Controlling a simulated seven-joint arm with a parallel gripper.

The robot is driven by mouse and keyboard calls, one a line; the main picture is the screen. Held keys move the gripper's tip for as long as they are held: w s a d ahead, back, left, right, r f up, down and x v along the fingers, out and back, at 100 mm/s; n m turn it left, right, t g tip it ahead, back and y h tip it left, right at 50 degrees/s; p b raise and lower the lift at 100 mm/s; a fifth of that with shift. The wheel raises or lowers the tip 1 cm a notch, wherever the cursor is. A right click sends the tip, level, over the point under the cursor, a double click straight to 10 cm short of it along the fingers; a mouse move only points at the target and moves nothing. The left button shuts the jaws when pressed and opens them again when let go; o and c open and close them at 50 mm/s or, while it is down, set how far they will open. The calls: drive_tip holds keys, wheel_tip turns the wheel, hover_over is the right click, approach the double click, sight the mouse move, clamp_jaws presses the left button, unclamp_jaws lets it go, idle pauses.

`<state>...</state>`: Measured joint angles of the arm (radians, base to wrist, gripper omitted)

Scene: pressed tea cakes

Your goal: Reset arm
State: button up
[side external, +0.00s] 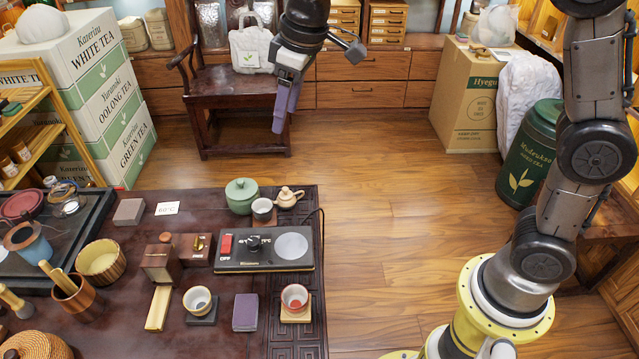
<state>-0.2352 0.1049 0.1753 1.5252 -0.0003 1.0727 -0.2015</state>
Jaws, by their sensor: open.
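My gripper (287,106) hangs at the top middle of the side external view, fingers pointing down. It is open, with nothing seen between its purple-grey fingers. It is in the air, away from the table and in front of a dark wooden chair (235,115) in the picture. The dark carved table (225,345) fills the lower left. On it are a red-and-white cup (295,297) on a wooden coaster, a pale cup (198,299) on a dark coaster and a purple block (246,312).
A black hot plate (265,265), green lidded pot (241,195), small teapot (288,197) and wooden box (158,263) stand on the table. Stacked tea boxes (95,90) are at left, a cardboard carton (478,98) and green canister (528,153) at right. The middle floor is clear.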

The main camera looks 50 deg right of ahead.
drive_tip(key=s+d+r+m+t, duration=0.1)
drive_tip(key=s+d+r, duration=0.25)
drive_tip(key=s, duration=0.45)
drive_tip(key=s+d+r+m+t, duration=0.2)
drive_tip(key=s+d, duration=0.3)
drive_tip(key=s, duration=0.4)
drive_tip(key=s+d+f+m, duration=0.1)
drive_tip(key=s+d+f, duration=0.1)
drive_tip(key=s+f, duration=0.6)
drive_tip(key=shift+s+f+m+h, duration=0.3)
drive_tip(key=shift+s+m, duration=0.1)
drive_tip(key=shift+s, duration=0.6)
